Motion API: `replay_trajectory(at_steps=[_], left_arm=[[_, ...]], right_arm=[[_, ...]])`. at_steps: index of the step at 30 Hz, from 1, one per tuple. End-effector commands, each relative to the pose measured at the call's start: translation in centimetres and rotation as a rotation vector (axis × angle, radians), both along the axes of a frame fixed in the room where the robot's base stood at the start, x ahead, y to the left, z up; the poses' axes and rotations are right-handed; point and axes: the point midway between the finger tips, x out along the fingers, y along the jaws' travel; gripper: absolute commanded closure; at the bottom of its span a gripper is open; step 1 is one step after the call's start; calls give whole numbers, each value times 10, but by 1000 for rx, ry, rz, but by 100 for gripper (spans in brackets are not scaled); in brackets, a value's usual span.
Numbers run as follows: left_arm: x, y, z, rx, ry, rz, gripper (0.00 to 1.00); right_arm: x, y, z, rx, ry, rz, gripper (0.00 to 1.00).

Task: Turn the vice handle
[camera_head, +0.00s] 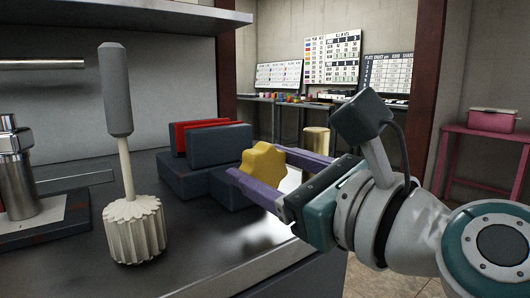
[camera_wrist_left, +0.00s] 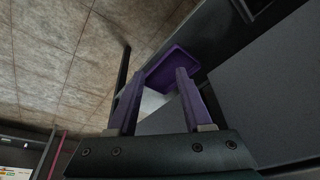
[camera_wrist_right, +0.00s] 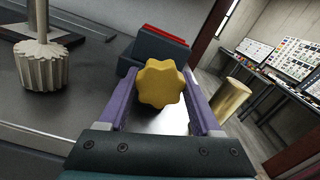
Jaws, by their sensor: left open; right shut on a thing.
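The vice handle is a yellow lobed knob (camera_head: 264,171) on the right end of the dark vice (camera_head: 222,143), which has red jaw faces and sits near the bench's right edge. The knob also shows in the right wrist view (camera_wrist_right: 160,84). My right gripper (camera_head: 260,164) has its purple fingers on both sides of the knob and is shut on it. The knob hides part of the vice behind it. My left gripper (camera_wrist_left: 160,76) shows only in the left wrist view, open, with nothing seen held between its fingers. A purple tray-like thing (camera_wrist_left: 177,62) shows beyond its fingertips.
On the bench (camera_head: 200,238), a cream fluted piece with a grey-handled rod (camera_head: 134,226) stands left of the vice. A metal cylinder on a dark base (camera_head: 17,175) is at far left. A shelf (camera_head: 125,15) hangs above. A pink box (camera_head: 492,120) sits on a far table.

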Motion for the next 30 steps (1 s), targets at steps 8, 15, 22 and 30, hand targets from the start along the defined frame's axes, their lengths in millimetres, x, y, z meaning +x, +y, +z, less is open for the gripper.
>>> replay_trajectory(at_steps=[8,15,22,30], left_arm=[[0,0,7,0,0,0,50],[0,0,8,0,0,0,50],[0,0,8,0,0,0,50],[0,0,8,0,0,0,50]], right_arm=[[0,0,0,-95,-69,-1,90],[0,0,0,-121,-87,0,90],[0,0,-1,-121,-87,0,90],[0,0,0,-120,-87,0,14]])
